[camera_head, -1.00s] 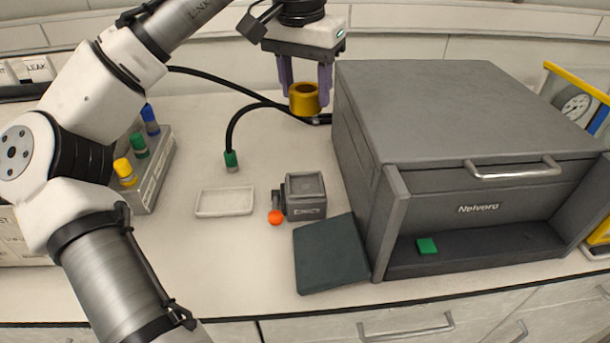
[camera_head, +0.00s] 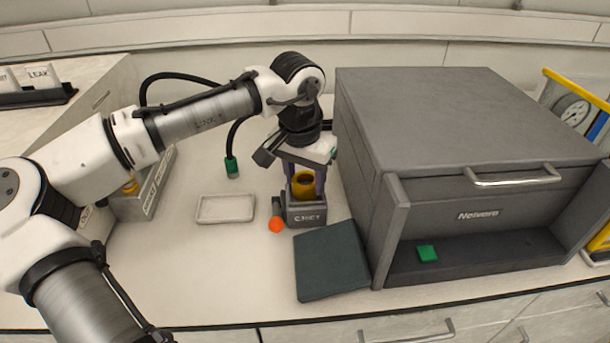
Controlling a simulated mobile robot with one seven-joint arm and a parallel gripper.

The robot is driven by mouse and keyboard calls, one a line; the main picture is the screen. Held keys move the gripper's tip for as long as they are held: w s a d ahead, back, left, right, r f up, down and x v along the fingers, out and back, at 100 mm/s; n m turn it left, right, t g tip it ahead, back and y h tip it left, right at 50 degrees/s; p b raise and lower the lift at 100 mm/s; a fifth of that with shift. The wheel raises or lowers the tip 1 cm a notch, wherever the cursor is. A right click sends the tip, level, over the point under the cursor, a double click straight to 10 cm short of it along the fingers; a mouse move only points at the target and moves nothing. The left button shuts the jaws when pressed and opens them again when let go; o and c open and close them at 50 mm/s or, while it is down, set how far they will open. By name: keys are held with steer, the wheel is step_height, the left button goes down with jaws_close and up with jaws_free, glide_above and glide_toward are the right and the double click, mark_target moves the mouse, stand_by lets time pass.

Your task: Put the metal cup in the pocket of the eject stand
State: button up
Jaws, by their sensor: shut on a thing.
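The metal cup (camera_head: 304,184) is brass-yellow and upright between the purple fingers of my gripper (camera_head: 305,182). My gripper points down and is shut on the cup. The eject stand (camera_head: 307,217) is a small grey block marked EJECT, with an orange ball-shaped knob (camera_head: 276,224) at its left. The cup is directly over the stand, at its top. The stand's pocket is hidden behind the cup and fingers, so I cannot tell whether the cup's base is inside it.
The large grey Nelvora cabinet (camera_head: 470,120) stands close at the right of my gripper. A dark slanted panel (camera_head: 332,262) lies before the stand. A white tray (camera_head: 226,208) is to the left, with clear bench around it. A green-tipped black hose (camera_head: 232,166) stands behind.

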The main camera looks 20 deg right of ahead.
steer(key=shift+f, duration=0.15)
steer(key=o, duration=1.1)
steer(key=r, duration=0.8)
steer(key=s+a+r, duration=0.1)
steer(key=r, duration=0.3)
steer(key=shift+r+b, duration=0.15)
steer(key=shift+b, duration=0.2)
